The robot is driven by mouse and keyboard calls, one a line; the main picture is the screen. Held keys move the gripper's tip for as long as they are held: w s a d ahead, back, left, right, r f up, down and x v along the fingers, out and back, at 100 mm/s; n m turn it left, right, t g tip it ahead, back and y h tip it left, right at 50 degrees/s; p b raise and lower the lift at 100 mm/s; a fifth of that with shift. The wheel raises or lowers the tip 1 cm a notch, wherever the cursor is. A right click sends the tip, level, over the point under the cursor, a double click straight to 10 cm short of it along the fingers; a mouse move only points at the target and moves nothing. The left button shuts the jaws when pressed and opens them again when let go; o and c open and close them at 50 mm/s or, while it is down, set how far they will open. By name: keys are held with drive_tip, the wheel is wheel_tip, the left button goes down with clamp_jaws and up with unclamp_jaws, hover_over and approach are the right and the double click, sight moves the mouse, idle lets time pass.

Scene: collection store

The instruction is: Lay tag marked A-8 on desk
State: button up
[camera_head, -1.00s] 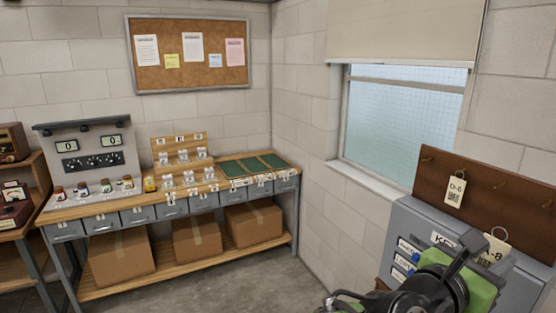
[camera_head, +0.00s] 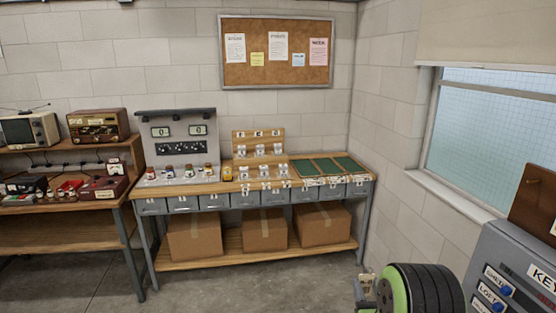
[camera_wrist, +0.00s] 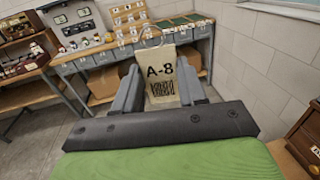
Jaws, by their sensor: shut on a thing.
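The tag marked A-8 (camera_wrist: 160,72) is a cream tag with a wire loop at its top and a barcode below the letters. My gripper (camera_wrist: 163,88) is shut on it, with one grey finger on each side, in the wrist view. In the head view my arm shows at the lower right, and a small pale piece beside it may be the tag. The desk is a long wooden workbench (camera_head: 205,269) with grey drawers, against the back wall. The tag is in the air, well in front of the desk.
On the desk stand a gauge panel (camera_head: 180,135), several jars, a stepped wooden rack (camera_head: 258,142) and green mats (camera_head: 325,168). Cardboard boxes (camera_head: 263,230) fill its lower shelf. A shelf with radios (camera_head: 98,125) stands left. A grey key cabinet (camera_head: 510,265) is close at right. The floor between is clear.

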drive_tip(key=a+f, duration=0.4)
drive_tip(key=a+r, duration=0.3)
drive_tip(key=shift+a+r, duration=0.25)
drive_tip(key=shift+r, duration=0.1)
